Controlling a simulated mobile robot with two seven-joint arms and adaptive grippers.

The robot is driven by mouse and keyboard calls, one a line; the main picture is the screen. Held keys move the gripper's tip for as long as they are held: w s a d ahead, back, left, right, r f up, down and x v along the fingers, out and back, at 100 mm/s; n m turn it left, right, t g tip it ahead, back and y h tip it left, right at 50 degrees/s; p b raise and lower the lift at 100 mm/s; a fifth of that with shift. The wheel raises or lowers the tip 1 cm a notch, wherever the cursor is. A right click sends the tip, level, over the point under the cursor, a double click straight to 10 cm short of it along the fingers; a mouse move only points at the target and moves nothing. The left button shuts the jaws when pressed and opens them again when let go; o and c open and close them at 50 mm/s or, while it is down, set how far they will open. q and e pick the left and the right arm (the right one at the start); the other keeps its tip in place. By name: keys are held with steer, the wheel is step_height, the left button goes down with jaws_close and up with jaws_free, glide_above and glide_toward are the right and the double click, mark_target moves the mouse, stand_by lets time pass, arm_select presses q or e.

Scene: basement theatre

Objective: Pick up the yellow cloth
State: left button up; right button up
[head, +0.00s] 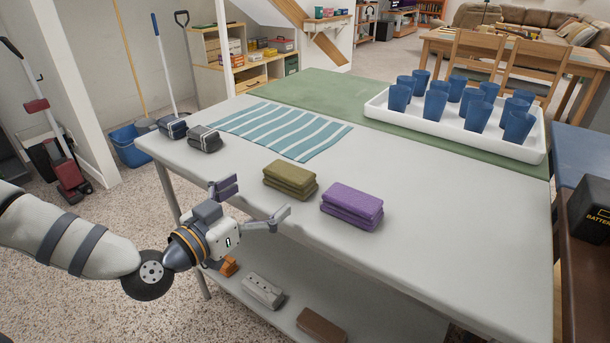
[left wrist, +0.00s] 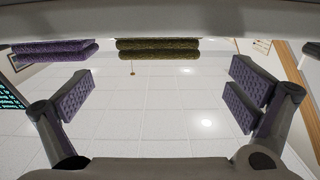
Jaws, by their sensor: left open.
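The yellow cloth (head: 290,180) is a folded olive-yellow stack lying on the grey table (head: 430,240), near its front edge. It also shows in the left wrist view, at the top middle (left wrist: 158,48). My left gripper (head: 255,201) is in front of the table edge, to the left of the cloth and nearer to me. Its two fingers are spread wide with nothing between them, and it is apart from the cloth. In the left wrist view the open fingers (left wrist: 162,97) show the ceiling between them. My right gripper is not in view.
A folded purple cloth (head: 352,206) lies close to the right of the yellow one. Two dark rolled bundles (head: 204,139) and a striped teal mat (head: 283,130) lie farther back. A white tray (head: 535,152) holds several blue cups. A lower shelf (head: 385,316) holds items. The table's right front is clear.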

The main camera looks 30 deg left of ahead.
mark_target(281, 181)
arm_select(q)
steer(key=w, duration=0.3)
steer(key=w+b, duration=0.1)
steer(key=w, duration=0.2)
steer(key=w+d+b, duration=0.1)
steer(key=w, duration=0.2)
steer(key=shift+w+f, duration=0.25)
steer(key=shift+f, duration=0.1)
steer(key=shift+r, duration=0.15)
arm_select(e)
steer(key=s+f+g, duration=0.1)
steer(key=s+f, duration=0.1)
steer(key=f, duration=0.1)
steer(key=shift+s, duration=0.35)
arm_select(q)
steer(key=c, duration=0.9)
